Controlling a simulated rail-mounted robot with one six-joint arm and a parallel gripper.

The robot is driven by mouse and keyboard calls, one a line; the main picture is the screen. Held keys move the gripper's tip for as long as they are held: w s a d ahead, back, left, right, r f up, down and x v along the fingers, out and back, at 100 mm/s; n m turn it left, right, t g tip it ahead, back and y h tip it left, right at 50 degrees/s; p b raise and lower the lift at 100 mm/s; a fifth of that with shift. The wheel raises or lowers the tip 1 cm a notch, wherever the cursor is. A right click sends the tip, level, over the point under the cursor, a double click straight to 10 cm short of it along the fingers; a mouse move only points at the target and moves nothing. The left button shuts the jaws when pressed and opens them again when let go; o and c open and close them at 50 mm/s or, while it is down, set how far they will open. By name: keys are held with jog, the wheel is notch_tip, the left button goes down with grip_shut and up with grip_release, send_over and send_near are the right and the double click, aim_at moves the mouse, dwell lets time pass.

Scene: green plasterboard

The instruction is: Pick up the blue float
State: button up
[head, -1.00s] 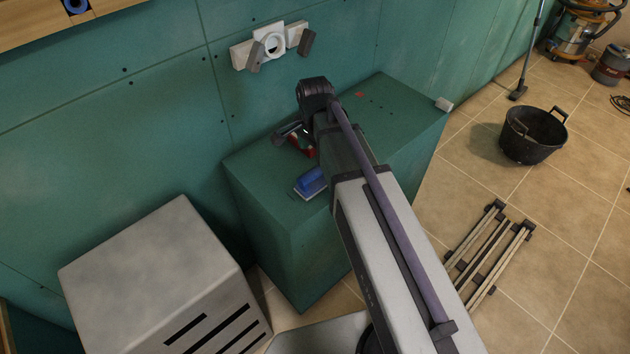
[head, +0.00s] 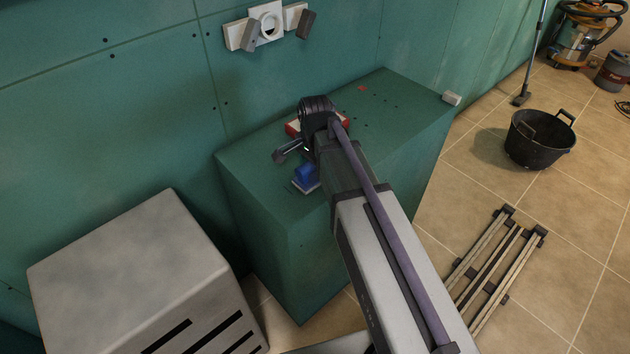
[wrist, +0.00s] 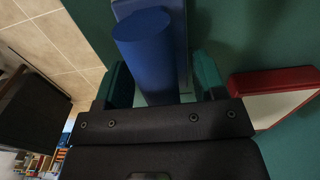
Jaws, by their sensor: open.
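The blue float (head: 306,176) lies on top of the green plasterboard box (head: 262,185), near its left front part. It has a raised blue grip on a paler flat base. My gripper (head: 283,154) is above the box, just behind the float in the head view. In the wrist view the blue grip (wrist: 146,50) runs between my two open fingers (wrist: 163,85), with the flat base (wrist: 181,40) beyond it. I cannot tell whether a finger touches the grip. My arm hides part of the float's right side in the head view.
A red-rimmed tray (wrist: 275,84) with a pale inside lies right beside the gripper. White fittings (head: 267,22) are on the wall behind. A pale grey block (head: 130,270) stands at left. A black bucket (head: 540,140) stands on the tiled floor at right. The box's right part is mostly clear.

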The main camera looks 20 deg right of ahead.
jog(key=shift+r, duration=0.1)
jog(key=c, duration=1.1)
notch_tip(320, 180, up, 10)
jog(key=p, duration=1)
jog(key=shift+r, duration=0.2)
jog(key=shift+f, duration=0.2)
jog(key=o, duration=0.5)
jog(key=c, duration=0.3)
